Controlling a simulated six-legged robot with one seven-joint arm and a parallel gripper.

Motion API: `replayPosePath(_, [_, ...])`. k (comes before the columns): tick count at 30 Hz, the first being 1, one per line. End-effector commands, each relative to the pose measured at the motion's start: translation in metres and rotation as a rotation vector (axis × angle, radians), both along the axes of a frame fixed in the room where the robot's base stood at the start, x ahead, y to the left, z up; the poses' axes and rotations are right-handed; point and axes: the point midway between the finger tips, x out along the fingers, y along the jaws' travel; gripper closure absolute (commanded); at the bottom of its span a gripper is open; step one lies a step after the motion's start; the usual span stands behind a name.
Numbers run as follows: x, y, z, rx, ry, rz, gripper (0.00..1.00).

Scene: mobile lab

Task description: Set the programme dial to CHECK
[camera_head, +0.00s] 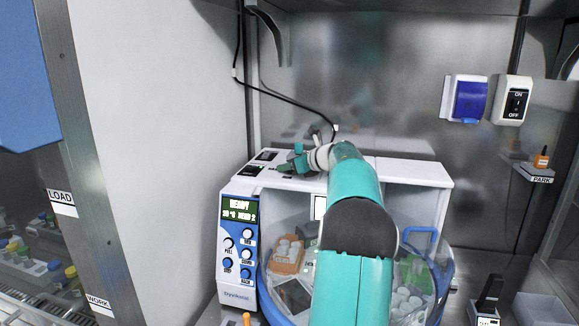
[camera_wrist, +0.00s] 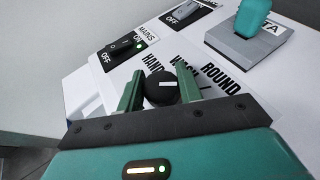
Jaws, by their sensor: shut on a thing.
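The programme dial (camera_wrist: 157,90) is a round black knob with a white pointer line, seen in the wrist view on the white top panel. Its pointer lies toward picture right. Labels around it read HAND, a partly covered word that looks like WASH, and ROUND. No CHECK label is readable; part of the lettering is hidden by my fingers. My gripper (camera_wrist: 161,82) has one green finger on each side of the dial and is shut on it. In the head view my gripper (camera_head: 299,163) is over the machine's top left; the dial is hidden there.
The white machine's display (camera_head: 239,210) reads READY. A cable hangs behind.

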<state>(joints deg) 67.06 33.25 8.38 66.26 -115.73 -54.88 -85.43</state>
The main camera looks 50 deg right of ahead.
Motion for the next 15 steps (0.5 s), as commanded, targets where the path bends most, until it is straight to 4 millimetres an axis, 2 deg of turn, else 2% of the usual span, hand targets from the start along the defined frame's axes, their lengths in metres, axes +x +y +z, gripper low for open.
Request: replayPosePath(15, [0.0011,0.0020,0.0009,-0.002,0.000,-0.349,0.87])
